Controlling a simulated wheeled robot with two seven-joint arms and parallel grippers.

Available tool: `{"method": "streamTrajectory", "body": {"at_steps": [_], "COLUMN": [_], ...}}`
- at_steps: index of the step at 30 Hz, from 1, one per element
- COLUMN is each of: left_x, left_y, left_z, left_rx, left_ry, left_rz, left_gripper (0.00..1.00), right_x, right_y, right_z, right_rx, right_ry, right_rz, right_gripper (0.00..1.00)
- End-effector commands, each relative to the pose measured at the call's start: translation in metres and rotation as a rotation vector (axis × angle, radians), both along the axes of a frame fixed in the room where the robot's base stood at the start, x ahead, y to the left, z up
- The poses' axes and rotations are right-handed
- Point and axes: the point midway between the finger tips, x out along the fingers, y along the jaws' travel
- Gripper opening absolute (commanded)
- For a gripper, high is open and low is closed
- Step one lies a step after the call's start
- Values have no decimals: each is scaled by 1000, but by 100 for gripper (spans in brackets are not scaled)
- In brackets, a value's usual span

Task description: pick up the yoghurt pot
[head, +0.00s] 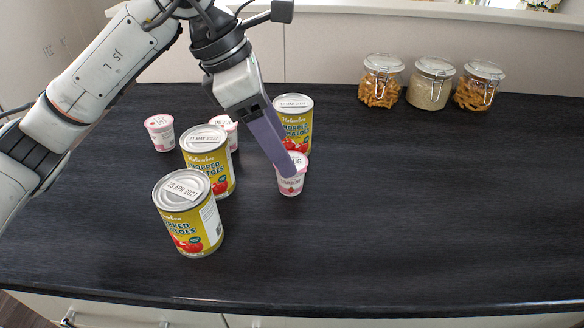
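Three small white-and-pink yoghurt pots stand on the dark worktop. One yoghurt pot (291,186) is at the tip of my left gripper (288,168). A second yoghurt pot (160,135) stands at the back left, and a third yoghurt pot (231,136) is partly hidden behind a tomato tin. My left gripper reaches down from the upper left, and its purple fingers overlap the top of the first pot. I see the fingers nearly edge-on, so I cannot tell whether they are open or shut, or touching the pot. My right gripper is out of view.
Three upright chopped-tomato tins stand close by: front (187,214), middle (208,161) and back (296,121), the back one just behind the gripper. Three glass jars (431,84) stand along the back wall. The right side of the worktop (440,200) is clear.

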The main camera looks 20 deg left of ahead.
Motion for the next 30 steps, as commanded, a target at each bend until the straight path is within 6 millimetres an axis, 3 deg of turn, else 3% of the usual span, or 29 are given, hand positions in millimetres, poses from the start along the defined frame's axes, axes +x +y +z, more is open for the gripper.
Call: {"method": "streamTrajectory", "body": {"at_steps": [12, 22, 30], "left_x": [6, 8, 8], "left_y": [-15, -17, -17], "left_z": [-47, -53, -53], "left_rx": [0, 0, 0], "left_ry": [2, -1, -1], "left_rz": [0, 0, 0], "left_gripper": [63, 63, 19], "right_x": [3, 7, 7], "right_y": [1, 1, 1], "right_z": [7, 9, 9], "right_rx": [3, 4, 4], "right_ry": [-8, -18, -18], "right_rz": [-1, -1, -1], "right_gripper": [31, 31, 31]}}
